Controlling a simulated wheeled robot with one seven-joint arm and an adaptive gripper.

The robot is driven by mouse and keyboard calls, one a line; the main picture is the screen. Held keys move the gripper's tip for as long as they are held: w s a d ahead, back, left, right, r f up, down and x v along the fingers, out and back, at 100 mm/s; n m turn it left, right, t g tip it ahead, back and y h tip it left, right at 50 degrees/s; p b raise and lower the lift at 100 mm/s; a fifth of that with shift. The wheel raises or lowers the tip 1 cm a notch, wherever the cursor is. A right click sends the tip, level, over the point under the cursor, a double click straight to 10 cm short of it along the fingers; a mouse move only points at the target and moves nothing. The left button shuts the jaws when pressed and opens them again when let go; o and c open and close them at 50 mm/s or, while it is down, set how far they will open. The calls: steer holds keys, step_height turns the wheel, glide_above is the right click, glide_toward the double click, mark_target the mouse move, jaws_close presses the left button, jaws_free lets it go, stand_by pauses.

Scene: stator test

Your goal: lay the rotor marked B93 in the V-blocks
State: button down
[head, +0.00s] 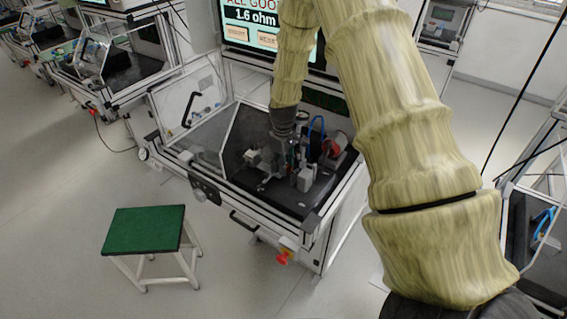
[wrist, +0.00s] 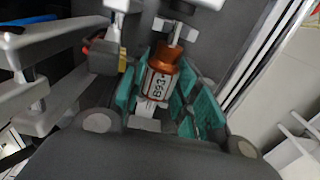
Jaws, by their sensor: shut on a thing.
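In the wrist view the copper-coloured rotor (wrist: 162,70) has a white label that reads B93. My gripper (wrist: 160,90) has teal finger pads on both sides of it and is shut on it. A pale metal piece stands just beyond the rotor's far end; I cannot tell whether it is a V-block or whether the rotor touches it. In the head view my gripper (head: 282,148) is low inside the test bench (head: 315,195), among small fixtures. The rotor cannot be made out there.
A clear guard (head: 212,135) stands at the bench's left. A red round part (head: 335,146) and blue hoses are close to my gripper's right. The screen (head: 252,20) reads 1.6 ohm. A green-topped stool (head: 145,228) stands on open floor in front.

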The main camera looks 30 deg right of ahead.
steer(key=shift+f, duration=0.1)
steer(key=c, duration=1)
jaws_free()
step_height(320, 180, up, 12)
stand_by(0.5)
